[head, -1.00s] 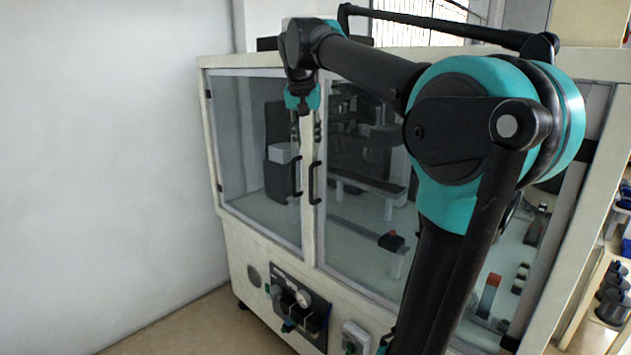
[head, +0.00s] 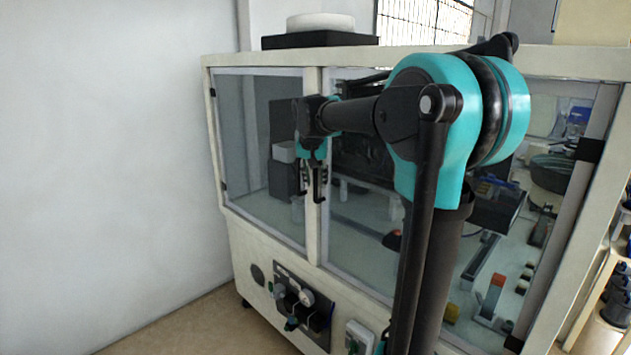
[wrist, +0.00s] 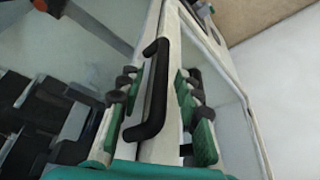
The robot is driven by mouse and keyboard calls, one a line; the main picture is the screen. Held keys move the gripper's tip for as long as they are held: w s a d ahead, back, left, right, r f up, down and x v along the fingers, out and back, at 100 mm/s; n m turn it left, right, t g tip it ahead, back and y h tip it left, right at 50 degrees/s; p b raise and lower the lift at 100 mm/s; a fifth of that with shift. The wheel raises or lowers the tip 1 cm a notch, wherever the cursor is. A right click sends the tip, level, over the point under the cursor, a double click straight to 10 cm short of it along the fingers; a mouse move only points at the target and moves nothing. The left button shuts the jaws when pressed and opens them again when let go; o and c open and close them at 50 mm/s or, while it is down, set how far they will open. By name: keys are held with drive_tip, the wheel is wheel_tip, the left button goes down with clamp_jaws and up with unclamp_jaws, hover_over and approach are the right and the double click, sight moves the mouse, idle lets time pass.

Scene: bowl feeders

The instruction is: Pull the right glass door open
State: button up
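The right glass door (head: 365,255) of the cabinet looks closed. Its black handle (wrist: 158,88) shows in the wrist view between the two green-padded fingers of my gripper (wrist: 163,92). Gaps show on both sides of the handle, so the fingers are open and not clamped on it. In the head view my gripper (head: 311,188) points down in front of the middle post, at handle height, and largely hides the handles. The left glass door (head: 245,150) also looks closed.
A control panel (head: 300,305) with knobs sits on the cabinet front below the doors. A white wall (head: 100,170) stands to the left. A round white-topped feeder (head: 320,22) is on top of the cabinet. Floor is free at the lower left.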

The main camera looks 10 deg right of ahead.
drive_tip(key=shift+f, duration=0.15)
clamp_jaws()
idle(0.4)
